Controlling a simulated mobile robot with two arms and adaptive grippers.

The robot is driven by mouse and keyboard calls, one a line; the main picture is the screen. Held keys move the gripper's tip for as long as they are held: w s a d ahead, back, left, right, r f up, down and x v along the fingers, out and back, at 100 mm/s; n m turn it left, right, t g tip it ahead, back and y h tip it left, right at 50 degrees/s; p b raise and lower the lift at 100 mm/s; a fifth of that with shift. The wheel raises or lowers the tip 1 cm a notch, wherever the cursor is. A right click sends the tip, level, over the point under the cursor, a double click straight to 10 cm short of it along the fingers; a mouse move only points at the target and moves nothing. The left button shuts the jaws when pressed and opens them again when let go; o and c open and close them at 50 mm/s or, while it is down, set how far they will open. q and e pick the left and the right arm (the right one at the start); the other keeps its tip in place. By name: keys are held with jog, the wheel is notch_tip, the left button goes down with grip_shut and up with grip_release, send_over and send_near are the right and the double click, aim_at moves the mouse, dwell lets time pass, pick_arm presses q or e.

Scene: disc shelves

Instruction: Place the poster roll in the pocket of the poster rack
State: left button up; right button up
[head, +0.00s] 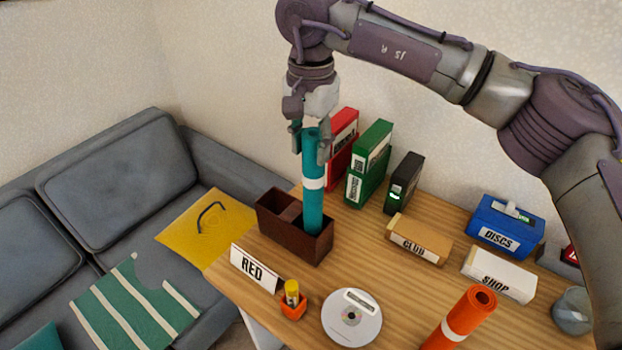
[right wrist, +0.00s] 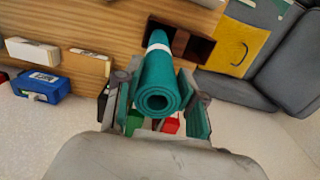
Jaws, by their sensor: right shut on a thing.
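The teal poster roll (head: 313,200) with a white band stands nearly upright in the head view. My right gripper (head: 311,145) is shut on its upper end, one finger on each side. In the right wrist view the roll (right wrist: 157,85) lies between the fingers, its open spiral end facing the camera. The brown poster rack (head: 285,241) stands on the table below, with a divider between its pockets. The roll's lower end is at the right-hand pocket; how deep it reaches, if at all, I cannot tell. My left gripper is out of view.
Red (head: 341,150), green (head: 369,163) and black (head: 403,182) boxes stand behind the rack. An orange roll (head: 461,318) stands at the front right. The sofa (head: 100,195) is left of the table.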

aim_at(311, 179)
notch_tip(311, 179, down, 3)
jog(key=shift+f, duration=0.1)
notch_tip(311, 179, down, 4)
jog(key=shift+r+p, duration=0.1)
jog(key=shift+p, duration=0.55)
jog(key=shift+f, duration=0.4)
jog(key=o, duration=0.7)
jog(key=shift+f+b, duration=0.1)
jog(key=shift+b, duration=0.2)
jog(key=o, duration=0.4)
jog(key=shift+o, duration=0.2)
